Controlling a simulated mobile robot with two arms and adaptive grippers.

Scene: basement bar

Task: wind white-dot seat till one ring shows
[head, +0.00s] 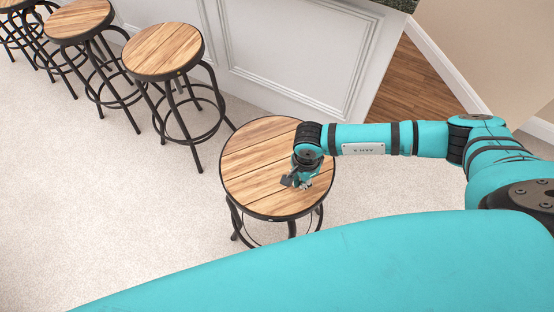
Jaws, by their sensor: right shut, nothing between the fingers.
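A round stool with a wooden plank seat (255,160) and black metal legs stands in the middle of the head view. My right gripper (297,186) is over the right part of this seat, pointing down, shut and empty. I cannot tell whether it touches the wood. No white dot shows on any seat; my gripper and wrist cover part of the near stool's seat. Rings on the screw under this seat are hidden by the seat itself. My left gripper is not in view.
More stools of the same kind, one with its seat (163,50) nearest and another seat (80,19) beyond, line up along the white panelled bar front (290,50) to the upper left. Pale carpet (100,200) is clear at left. Wooden flooring (415,85) lies at upper right.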

